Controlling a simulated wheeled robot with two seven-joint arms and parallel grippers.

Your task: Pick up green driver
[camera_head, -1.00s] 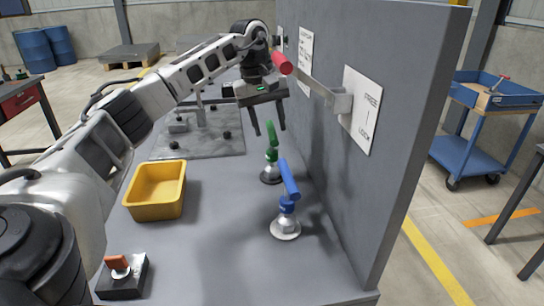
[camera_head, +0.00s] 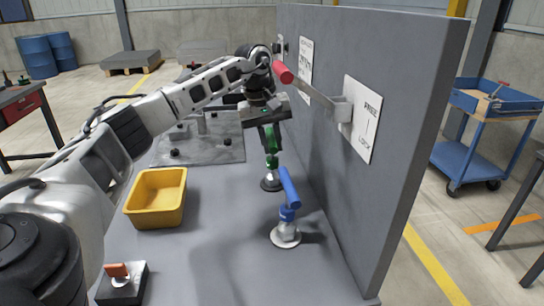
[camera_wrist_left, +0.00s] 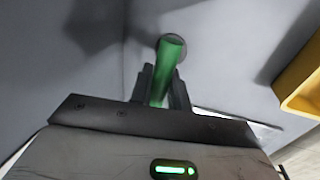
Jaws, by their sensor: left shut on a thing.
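In the left wrist view the green handle (camera_wrist_left: 172,52) sits between the two dark fingers (camera_wrist_left: 163,86). The upper part of the handle is partly hidden by the fingers in the head view. My right gripper is not in view.
A yellow bin (camera_head: 157,217) is to the left. The grey panel (camera_head: 408,130) rises close on the right, with a red-handled lever (camera_head: 283,72). A small switch box (camera_head: 121,286) is at front left.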

